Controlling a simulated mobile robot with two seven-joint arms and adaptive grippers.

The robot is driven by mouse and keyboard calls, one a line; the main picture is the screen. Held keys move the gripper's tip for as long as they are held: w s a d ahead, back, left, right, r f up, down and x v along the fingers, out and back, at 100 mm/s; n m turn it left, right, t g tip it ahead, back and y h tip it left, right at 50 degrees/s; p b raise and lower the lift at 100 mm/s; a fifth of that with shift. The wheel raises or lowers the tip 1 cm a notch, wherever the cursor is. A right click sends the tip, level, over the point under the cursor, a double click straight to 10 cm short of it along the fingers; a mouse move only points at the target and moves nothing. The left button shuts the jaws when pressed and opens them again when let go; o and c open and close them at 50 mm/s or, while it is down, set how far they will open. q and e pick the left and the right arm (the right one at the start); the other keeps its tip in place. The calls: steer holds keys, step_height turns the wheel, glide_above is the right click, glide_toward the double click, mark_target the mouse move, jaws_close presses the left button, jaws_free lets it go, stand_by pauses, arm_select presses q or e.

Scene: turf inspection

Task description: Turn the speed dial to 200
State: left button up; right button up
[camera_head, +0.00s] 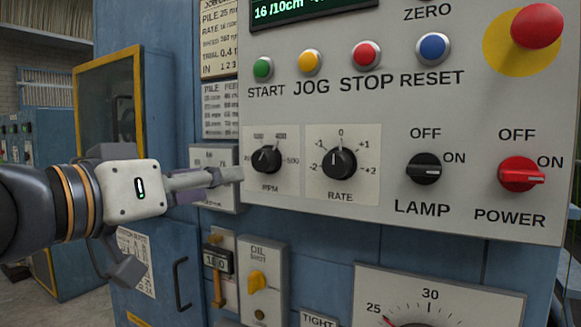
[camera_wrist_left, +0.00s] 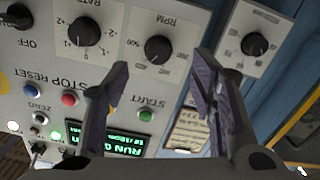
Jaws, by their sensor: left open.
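The RPM dial (camera_head: 266,160), a black knob on a pale plate, is left of the RATE dial (camera_head: 338,163) on the grey panel. Its exact pointer setting is too small to read. Marks around it include 400 and 500; its left side is close to my gripper. My left gripper (camera_head: 222,176) is left of the RPM dial with its fingers toward the panel, apart from the knob. In the left wrist view, turned upside down, the RPM dial (camera_wrist_left: 158,48) shows between the spread, empty fingers (camera_wrist_left: 165,72). My right gripper is not in view.
START (camera_head: 263,68), JOG, STOP and RESET buttons sit above the dials. LAMP (camera_head: 423,168) and POWER (camera_head: 521,174) switches and a red emergency button (camera_head: 536,26) are to the right. Another black dial (camera_wrist_left: 254,43) is on a separate box beside the panel, partly hidden by my gripper in the head view.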

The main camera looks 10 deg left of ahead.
mark_target(259, 160)
arm_select(q)
steer(key=b+x, duration=0.1)
steer(key=x, duration=0.2)
steer(key=b+x, duration=0.1)
steer(key=x, duration=0.3)
steer(key=r+b+x, duration=0.1)
steer(key=b+x, duration=0.1)
steer(key=x, duration=0.1)
steer(key=shift+w, duration=0.4)
steer(key=shift+w+d+r, duration=0.15)
steer(key=shift+w+r, duration=0.15)
steer(key=shift+w, duration=0.05)
steer(key=shift+r, duration=0.1)
steer(key=c, duration=1.1)
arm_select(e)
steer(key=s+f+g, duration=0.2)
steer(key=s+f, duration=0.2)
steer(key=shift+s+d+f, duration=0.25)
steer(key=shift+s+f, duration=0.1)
